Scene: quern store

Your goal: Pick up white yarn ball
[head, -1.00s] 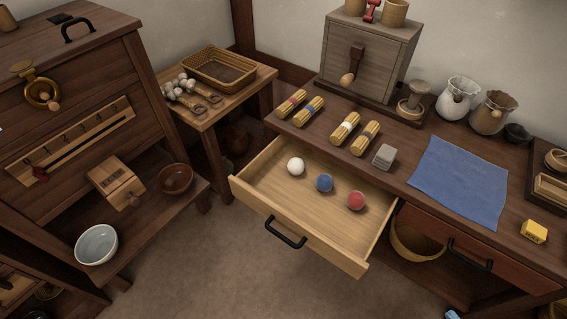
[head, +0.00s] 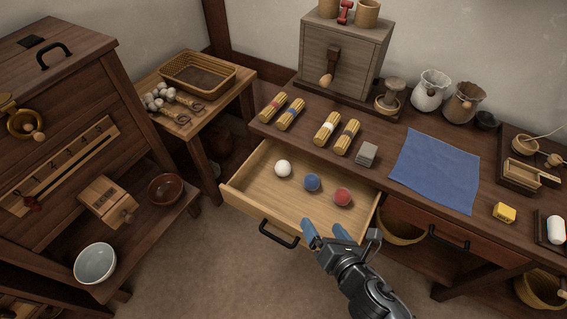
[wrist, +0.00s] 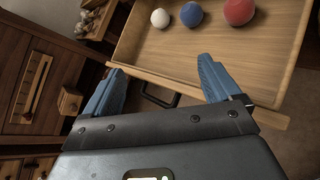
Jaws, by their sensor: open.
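The white yarn ball (head: 283,168) lies in the open drawer (head: 243,204), left of a blue ball (head: 312,183) and a red ball (head: 343,197). In the wrist view the white yarn ball (wrist: 160,18) is at the top, with the blue ball (wrist: 192,14) and red ball (wrist: 239,11) to its right. My gripper (head: 325,229) is at the drawer's front edge, right of its black handle. Its blue fingers are spread and empty in the wrist view (wrist: 162,85). It is apart from the white ball, which lies farther in and to the left.
The tabletop above the drawer holds several bundles of sticks (head: 328,127), a grey block (head: 366,153) and a blue cloth (head: 436,170). A side table with a basket (head: 197,91) stands at left. The drawer floor around the balls is clear.

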